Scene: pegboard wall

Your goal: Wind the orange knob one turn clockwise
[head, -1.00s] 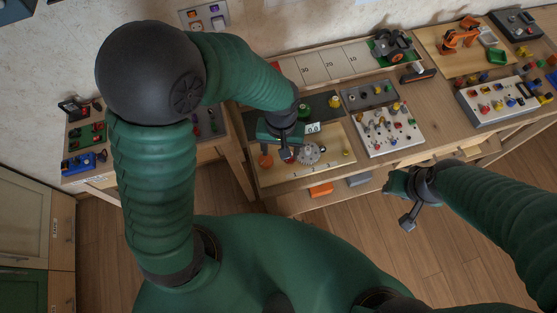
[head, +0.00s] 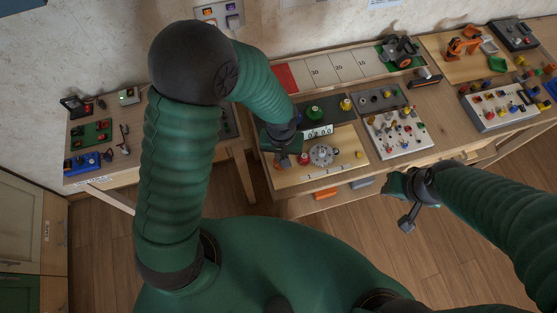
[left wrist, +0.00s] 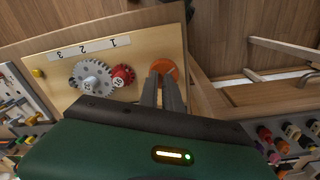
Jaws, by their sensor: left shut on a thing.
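The orange knob (left wrist: 164,67) is a round disc on the pale wooden board (left wrist: 198,107) in the left wrist view, right of the red gear (left wrist: 123,75) and the grey gear (left wrist: 90,79). My left gripper (left wrist: 161,80) has its two fingers close together, shut on the knob, and they cover part of it. In the head view my left gripper (head: 284,163) is over the board's left part and largely hides the knob. My right gripper (head: 405,208) hangs in front of the bench; its finger opening is unclear.
A dark panel (head: 297,108) with a green knob (head: 314,112) lies behind the board. A panel of small coloured pegs (head: 396,133) is to the right. A separate table with small devices (head: 84,160) stands left. Open floor is in front.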

